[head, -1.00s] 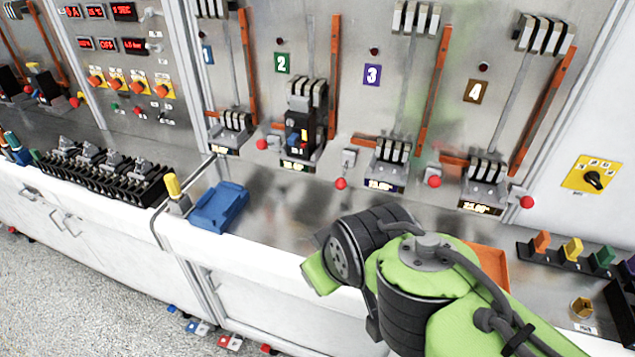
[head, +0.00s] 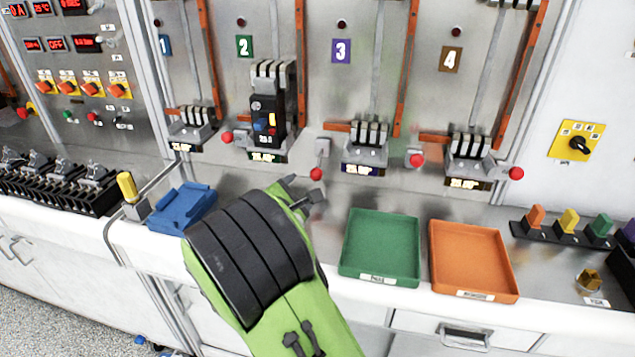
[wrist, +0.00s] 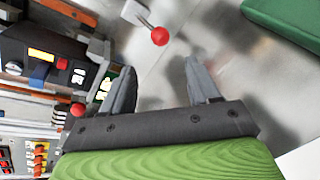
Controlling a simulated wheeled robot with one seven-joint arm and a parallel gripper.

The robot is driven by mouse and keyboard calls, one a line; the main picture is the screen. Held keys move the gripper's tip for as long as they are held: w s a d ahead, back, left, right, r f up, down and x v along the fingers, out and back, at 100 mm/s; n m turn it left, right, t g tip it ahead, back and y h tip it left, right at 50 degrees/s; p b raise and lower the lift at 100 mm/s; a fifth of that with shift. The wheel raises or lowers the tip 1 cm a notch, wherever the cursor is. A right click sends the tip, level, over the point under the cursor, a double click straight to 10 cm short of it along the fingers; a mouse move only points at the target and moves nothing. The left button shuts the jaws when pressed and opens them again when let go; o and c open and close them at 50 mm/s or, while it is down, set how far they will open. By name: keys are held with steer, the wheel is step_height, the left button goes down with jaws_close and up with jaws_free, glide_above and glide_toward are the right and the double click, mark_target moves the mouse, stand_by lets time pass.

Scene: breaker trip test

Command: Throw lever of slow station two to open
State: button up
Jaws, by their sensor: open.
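The number 2 plate (head: 244,46) marks station two, where a black breaker (head: 264,110) with red and blue buttons sits in the socket. Just right of the breaker, a small grey lever with a red ball (head: 316,174) points downward. In the wrist view the red ball (wrist: 160,37) hangs from its grey mount, ahead of and between the fingertips. My gripper (head: 304,190) is close below the ball in the head view. In the wrist view my gripper (wrist: 162,70) is open and empty, its fingers apart from the ball.
Another red ball lever (head: 227,138) is left of the breaker, with more at station three (head: 417,160) and station four (head: 516,174). A blue block (head: 182,207), green tray (head: 380,275) and orange tray (head: 472,290) are on the bench. Bare metal counter lies between the panel and trays.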

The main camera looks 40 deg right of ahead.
mark_target(319, 173)
steer(key=b+x, duration=0.1)
steer(key=x, duration=1.4)
steer(key=shift+d, duration=0.25)
steer(key=shift+s, duration=0.1)
jaws_close()
